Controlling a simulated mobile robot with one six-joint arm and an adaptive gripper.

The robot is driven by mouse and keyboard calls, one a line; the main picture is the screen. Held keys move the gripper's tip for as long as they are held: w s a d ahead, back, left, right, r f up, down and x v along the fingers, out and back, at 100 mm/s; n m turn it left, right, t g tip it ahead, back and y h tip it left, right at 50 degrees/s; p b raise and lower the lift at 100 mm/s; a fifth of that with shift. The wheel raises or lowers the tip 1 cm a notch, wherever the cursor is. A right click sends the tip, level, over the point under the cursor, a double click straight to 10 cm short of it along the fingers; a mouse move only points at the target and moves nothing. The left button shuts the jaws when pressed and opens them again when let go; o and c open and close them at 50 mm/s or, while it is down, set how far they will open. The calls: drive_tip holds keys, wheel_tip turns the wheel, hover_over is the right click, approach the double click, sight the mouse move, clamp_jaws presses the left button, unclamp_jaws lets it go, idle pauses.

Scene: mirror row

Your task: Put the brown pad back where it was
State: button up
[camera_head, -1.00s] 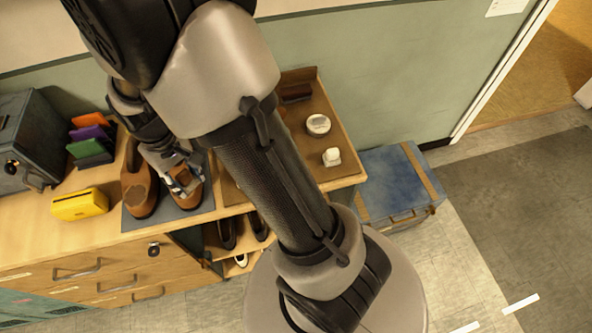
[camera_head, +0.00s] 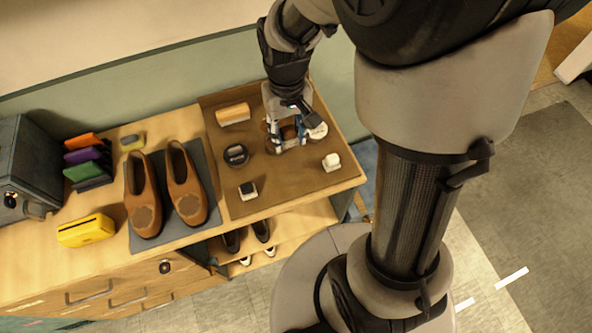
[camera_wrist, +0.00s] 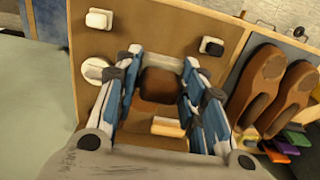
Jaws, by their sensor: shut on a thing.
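My gripper (camera_head: 287,138) is over the right part of the brown tray (camera_head: 292,180), left of the round white tin (camera_head: 317,131). Its blue-and-white fingers are shut on the brown pad (camera_head: 289,132). In the wrist view the pad (camera_wrist: 160,85) shows between the two fingers of my gripper (camera_wrist: 162,60), with bare tray (camera_wrist: 150,25) beyond it. I cannot tell whether the pad touches the tray or hangs just above it. My wrist and fingers hide part of the tray's back right.
Brown shoes (camera_head: 186,190) stand on a grey mat left of the tray. The tray's front middle is clear.

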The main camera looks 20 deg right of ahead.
sight(291, 180)
wheel_tip(291, 180, down, 20)
drive_tip(key=b, duration=0.5)
drive_tip(key=shift+d+r, duration=0.1)
drive_tip(key=shift+r, duration=0.1)
drive_tip(key=shift+f+b, duration=0.25)
drive_tip(key=shift+b, duration=0.15)
drive_tip(key=o, duration=1.1)
drive_tip(key=shift+r, duration=0.1)
drive_tip(key=shift+r, duration=0.1)
